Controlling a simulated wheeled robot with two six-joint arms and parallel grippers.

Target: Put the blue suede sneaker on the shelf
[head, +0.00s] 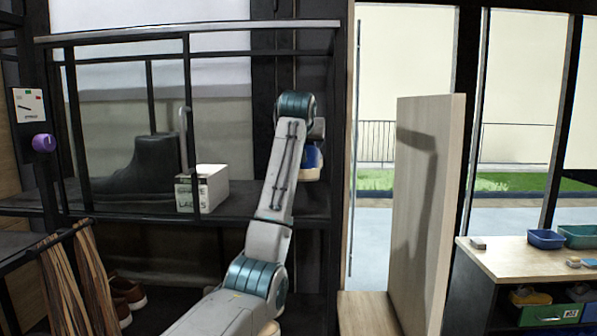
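The blue suede sneaker (311,158) shows in part at the right end of the shelf (250,203), with a pale tan sole. My forearm and wrist hide its left side. One arm, which I take as my left, rises from the bottom left of centre. Its gripper (317,130) is just above the sneaker, mostly behind the wrist. The fingers are hidden, so I cannot tell if they are shut on the sneaker. I also cannot tell whether the sole touches the shelf board. My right gripper is not in view.
A dark boot (148,165) and a white laces box (204,188) stand on the shelf left of my arm. Thin dark posts and a top rail (190,32) frame it. A tall wooden panel (427,200) stands to the right. Brown shoes (124,298) sit below; laces hang at left.

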